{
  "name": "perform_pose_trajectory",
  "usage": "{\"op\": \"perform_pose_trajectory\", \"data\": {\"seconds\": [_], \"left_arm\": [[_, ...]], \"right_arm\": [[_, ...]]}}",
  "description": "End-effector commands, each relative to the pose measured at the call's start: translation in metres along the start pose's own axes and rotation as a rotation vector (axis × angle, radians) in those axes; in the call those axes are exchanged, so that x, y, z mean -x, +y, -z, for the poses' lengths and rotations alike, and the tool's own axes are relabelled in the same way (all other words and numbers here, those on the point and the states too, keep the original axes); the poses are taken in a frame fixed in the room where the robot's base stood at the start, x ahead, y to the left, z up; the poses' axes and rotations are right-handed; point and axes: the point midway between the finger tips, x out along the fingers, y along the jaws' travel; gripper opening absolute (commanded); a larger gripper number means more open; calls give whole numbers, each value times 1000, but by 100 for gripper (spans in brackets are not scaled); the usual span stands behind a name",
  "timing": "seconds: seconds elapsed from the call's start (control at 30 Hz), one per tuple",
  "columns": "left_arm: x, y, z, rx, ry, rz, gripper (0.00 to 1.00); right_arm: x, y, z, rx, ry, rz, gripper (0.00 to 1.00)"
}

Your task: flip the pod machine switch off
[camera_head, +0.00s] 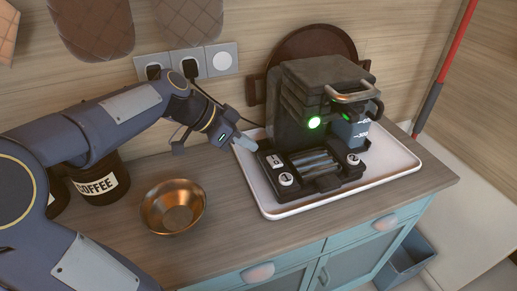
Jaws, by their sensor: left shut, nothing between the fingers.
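The pod machine (290,105) is a dark grey coffee maker with a handle on top, standing on a white tray (290,208). My right gripper is not in view.
A copper bowl (173,207) and a coffee canister (100,185) stand on the wooden counter (235,235) to the left. Sockets with black plugs (190,68) are on the wall behind my arm. A round brown board (318,42) leans behind the machine. The counter's front is clear.

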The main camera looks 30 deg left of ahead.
Motion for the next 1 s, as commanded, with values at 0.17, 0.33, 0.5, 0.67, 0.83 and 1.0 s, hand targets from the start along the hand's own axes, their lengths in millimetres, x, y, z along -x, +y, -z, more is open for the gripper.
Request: {"op": "perform_pose_trajectory", "data": {"seconds": [0.17,0.33,0.5,0.67,0.83,1.0], "left_arm": [[15,0,0,0,1,2,0],[17,1,0,0,0,0,0],[18,0,2,1,1,-1,0],[48,0,22,35,2,-25,0],[67,2,34,63,2,-60,0],[66,2,33,64,2,-65,0]], "right_arm": [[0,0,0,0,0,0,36],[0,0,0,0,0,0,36],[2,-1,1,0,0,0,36],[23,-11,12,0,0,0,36],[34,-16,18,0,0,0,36],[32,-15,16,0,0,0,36]]}}
